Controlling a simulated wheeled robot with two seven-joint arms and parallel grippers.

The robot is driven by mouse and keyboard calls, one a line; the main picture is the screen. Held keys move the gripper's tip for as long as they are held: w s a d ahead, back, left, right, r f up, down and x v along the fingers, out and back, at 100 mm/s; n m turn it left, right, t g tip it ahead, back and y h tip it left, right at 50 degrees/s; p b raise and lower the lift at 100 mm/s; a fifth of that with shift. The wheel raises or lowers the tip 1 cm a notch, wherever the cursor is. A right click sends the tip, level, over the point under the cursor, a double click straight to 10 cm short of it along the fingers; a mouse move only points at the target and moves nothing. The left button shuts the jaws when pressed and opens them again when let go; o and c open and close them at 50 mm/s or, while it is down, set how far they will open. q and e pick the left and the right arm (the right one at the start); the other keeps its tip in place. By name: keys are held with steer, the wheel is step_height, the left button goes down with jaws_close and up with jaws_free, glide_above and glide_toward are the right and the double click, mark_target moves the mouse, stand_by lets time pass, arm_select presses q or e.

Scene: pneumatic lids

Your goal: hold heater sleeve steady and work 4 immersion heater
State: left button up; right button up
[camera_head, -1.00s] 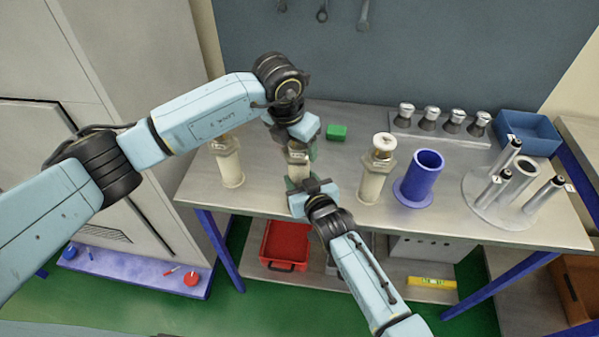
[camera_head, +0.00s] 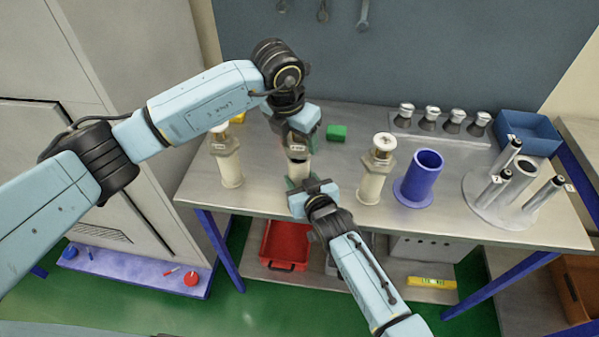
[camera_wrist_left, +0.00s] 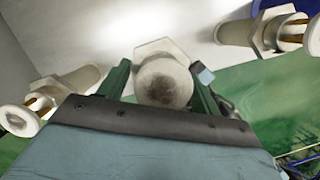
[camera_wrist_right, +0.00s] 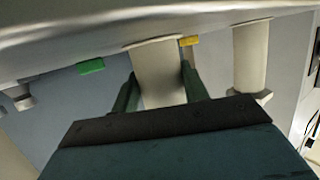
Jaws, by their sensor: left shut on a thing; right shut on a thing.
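Three cream heater sleeves with hexagonal collars stand on the bench. The middle sleeve (camera_head: 298,170) is upright; my right gripper (camera_head: 300,184) is shut on its cylindrical body, which also shows in the right wrist view (camera_wrist_right: 158,75). My left gripper (camera_head: 299,143) is above it, shut on the round heater cap (camera_wrist_left: 163,82) at its top. The cap's far side is hidden by the fingers. The left sleeve (camera_head: 231,170) and the right sleeve (camera_head: 371,188) hold heaters with pale caps (camera_head: 384,141); copper-coloured rods show below their caps in the left wrist view (camera_wrist_left: 287,28).
A blue flanged cylinder (camera_head: 420,180) stands right of the sleeves. Further right are a grey stand with upright rods (camera_head: 500,212) and a blue bin (camera_head: 530,130). A rack of several silver pieces (camera_head: 441,136) and a green block (camera_head: 337,132) sit at the back.

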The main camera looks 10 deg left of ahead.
arm_select(q)
steer(key=shift+r, duration=0.7)
arm_select(e)
steer(key=shift+s+d+f, duration=0.1)
steer(key=shift+s+f, duration=0.05)
steer(key=shift+f, duration=0.25)
arm_select(q)
steer(key=shift+w+v, duration=0.15)
steer(key=shift+v, duration=0.55)
steer(key=shift+w+v, duration=0.15)
steer(key=shift+v, duration=0.55)
steer(key=shift+d+r, duration=0.15)
steer(key=shift+r, duration=0.3)
steer(key=shift+w+d+v, duration=0.1)
steer(key=shift+w+v, duration=0.05)
steer(key=shift+v, duration=0.6)
steer(key=shift+w+d+v, duration=0.1)
steer(key=shift+w+v, duration=0.05)
steer(key=shift+v, duration=0.55)
steer(key=shift+w+d+v, duration=0.1)
steer(key=shift+w+v, duration=0.05)
steer(key=shift+v, duration=0.6)
steer(key=shift+r, duration=0.7)
steer(key=v, duration=0.3)
steer(key=w+v, duration=0.1)
steer(key=shift+s+d+r, duration=0.1)
steer(key=shift+d+r, duration=0.15)
steer(key=shift+r, duration=0.2)
